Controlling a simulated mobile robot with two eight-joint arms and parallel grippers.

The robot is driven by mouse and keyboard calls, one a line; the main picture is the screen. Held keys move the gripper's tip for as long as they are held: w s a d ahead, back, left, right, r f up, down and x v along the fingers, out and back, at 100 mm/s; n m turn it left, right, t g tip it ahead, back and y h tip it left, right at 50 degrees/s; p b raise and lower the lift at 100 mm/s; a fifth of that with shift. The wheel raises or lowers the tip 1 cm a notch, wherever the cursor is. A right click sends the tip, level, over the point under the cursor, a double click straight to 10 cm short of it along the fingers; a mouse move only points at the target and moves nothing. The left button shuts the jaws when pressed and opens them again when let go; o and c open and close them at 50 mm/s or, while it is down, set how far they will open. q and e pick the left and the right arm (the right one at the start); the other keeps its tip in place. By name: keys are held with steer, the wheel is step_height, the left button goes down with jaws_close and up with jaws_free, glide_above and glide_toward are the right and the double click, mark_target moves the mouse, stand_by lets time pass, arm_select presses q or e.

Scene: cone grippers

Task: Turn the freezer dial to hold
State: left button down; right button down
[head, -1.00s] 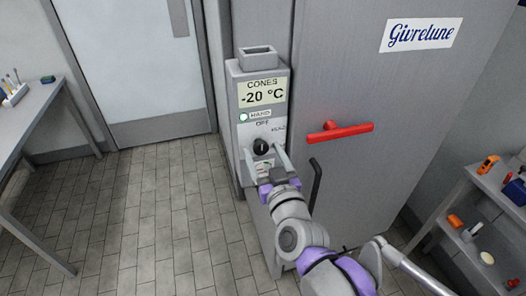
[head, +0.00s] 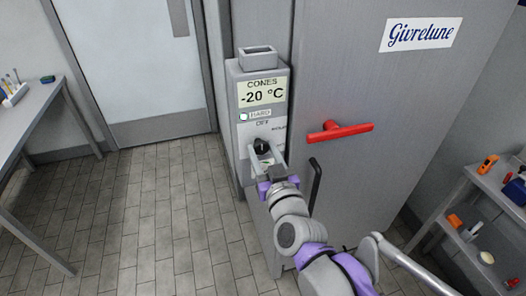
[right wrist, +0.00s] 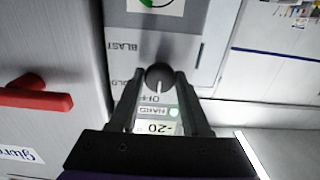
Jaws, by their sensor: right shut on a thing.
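The freezer dial (head: 261,144) is a small black knob on the grey control box (head: 236,100), under a display reading -20 °C. It also shows in the right wrist view (right wrist: 159,74), where its white mark points at the OFF label (right wrist: 152,98). The HOLD label (head: 279,128) is to the right of OFF in the head view and partly hidden by a finger in the wrist view. My right gripper (head: 263,150) is shut on the dial, one finger on each side; its fingers also show in the wrist view (right wrist: 160,80). My left gripper is not in view.
A red handle (head: 340,131) sticks out from the freezer door (head: 400,100) to the right of the box. A black bar handle (head: 315,185) is beside my right forearm. A shelf with small items (head: 475,215) stands at the right, a table (head: 35,105) at the left.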

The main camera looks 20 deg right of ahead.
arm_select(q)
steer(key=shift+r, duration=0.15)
arm_select(e)
steer(key=shift+m, duration=0.4)
steer(key=m+p, duration=0.2)
steer(key=m, duration=0.3)
steer(key=shift+r, duration=0.1)
arm_select(q)
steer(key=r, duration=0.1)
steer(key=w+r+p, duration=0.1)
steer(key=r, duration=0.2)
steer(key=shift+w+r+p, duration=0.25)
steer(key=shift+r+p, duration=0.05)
steer(key=shift+p, duration=0.1)
arm_select(e)
steer(key=m, duration=0.6)
steer(key=shift+c, duration=1.9)
jaws_free()
steer(key=shift+s, duration=0.1)
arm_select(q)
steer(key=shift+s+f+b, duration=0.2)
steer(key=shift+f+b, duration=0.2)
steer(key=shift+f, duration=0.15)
arm_select(e)
steer(key=s, duration=1)
steer(key=shift+s+d, duration=0.15)
steer(key=shift+s, duration=0.2)
